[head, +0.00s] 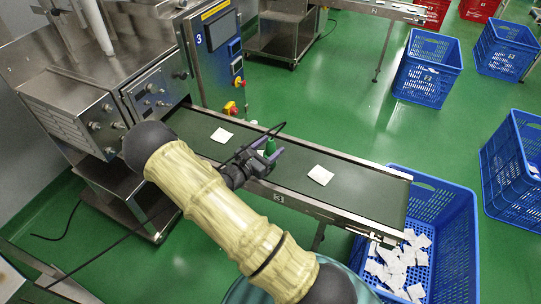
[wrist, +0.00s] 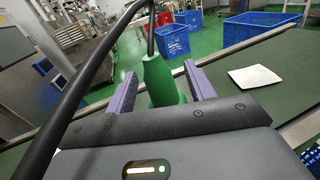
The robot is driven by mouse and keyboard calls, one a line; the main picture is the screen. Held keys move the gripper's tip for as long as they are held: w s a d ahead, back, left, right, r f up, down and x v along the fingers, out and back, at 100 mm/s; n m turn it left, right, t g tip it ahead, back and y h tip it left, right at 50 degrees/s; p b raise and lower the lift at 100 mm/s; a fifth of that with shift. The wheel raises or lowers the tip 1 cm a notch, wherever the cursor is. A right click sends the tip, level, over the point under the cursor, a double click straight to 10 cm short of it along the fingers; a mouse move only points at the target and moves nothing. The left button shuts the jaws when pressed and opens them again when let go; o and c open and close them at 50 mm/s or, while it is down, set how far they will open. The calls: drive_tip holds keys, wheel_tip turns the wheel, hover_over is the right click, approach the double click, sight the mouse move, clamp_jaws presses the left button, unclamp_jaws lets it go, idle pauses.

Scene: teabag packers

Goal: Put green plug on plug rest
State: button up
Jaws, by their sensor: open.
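The green plug (wrist: 160,82) stands upright between the two purple fingers of my gripper (wrist: 162,92) in the wrist view, with a dark cable rising from its top. The fingers are open, with a gap visible on at least the right side of the plug. In the head view my gripper (head: 270,158) is over the green conveyor belt, with the green plug (head: 270,146) small between its fingers. What the plug's lower end rests on is hidden by my gripper. I cannot make out the plug rest for sure in either view.
White teabags lie on the conveyor (head: 370,195) to both sides of my gripper. A blue crate (head: 455,235) with several teabags stands at the belt's right end. The steel packing machine (head: 90,80) is at left, a control cabinet (head: 212,60) behind. More crates stand at right.

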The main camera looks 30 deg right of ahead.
drive_tip(key=x, duration=0.2)
drive_tip(key=shift+w+d, duration=0.1)
drive_tip(key=shift+d, duration=0.15)
drive_tip(key=shift+c, duration=0.4)
clamp_jaws()
wheel_tip(320, 180, up, 10)
drive_tip(key=p, duration=0.1)
idle(0.4)
